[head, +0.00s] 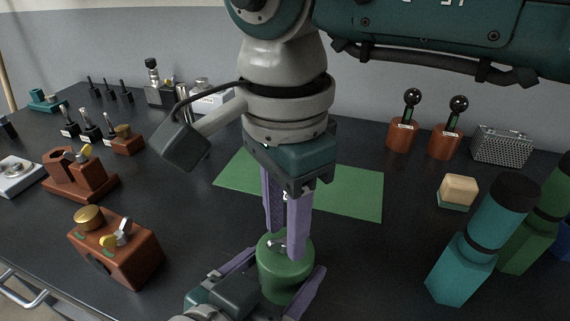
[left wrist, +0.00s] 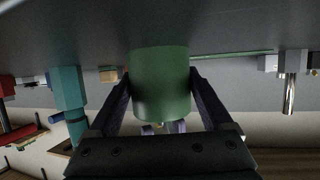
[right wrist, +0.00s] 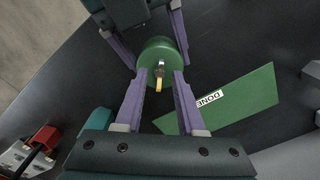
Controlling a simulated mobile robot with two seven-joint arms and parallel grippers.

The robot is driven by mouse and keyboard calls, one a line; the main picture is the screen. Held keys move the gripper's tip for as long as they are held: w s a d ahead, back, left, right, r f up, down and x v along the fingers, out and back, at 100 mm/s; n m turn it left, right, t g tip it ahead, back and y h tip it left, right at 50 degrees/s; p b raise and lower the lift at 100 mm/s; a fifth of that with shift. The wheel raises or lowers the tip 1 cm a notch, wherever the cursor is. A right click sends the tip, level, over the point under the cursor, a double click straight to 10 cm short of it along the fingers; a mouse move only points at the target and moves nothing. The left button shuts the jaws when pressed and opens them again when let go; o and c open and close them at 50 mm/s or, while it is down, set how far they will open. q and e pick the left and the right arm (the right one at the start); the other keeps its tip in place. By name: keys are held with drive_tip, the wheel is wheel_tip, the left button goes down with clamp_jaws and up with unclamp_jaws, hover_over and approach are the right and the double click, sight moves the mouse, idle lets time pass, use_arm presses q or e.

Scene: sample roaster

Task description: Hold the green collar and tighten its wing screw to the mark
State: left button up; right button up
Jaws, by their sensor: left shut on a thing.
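The green collar (head: 283,278) stands upright on the dark bench in the head view. My left gripper (head: 287,266) is shut on it, one purple finger on each side; the left wrist view also shows the collar (left wrist: 160,85) between the fingers. The wing screw (right wrist: 160,70) is on the collar's top, a small silver part with a yellow tip. My right gripper (right wrist: 160,75) points down over the collar, its fingers apart on either side of the screw, with gaps visible. In the head view its fingers partly hide the screw. I cannot make out the mark.
A green mat (head: 345,195) labelled DONE (right wrist: 209,100) lies bare behind the collar. Brown blocks with brass knobs (head: 118,250) stand at the left. Teal (head: 463,270) and green bottles stand at the right, near a cream block (head: 458,190). Black-knobbed tools (head: 403,135) stand behind.

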clamp_jaws()
idle(0.3)
idle(0.5)
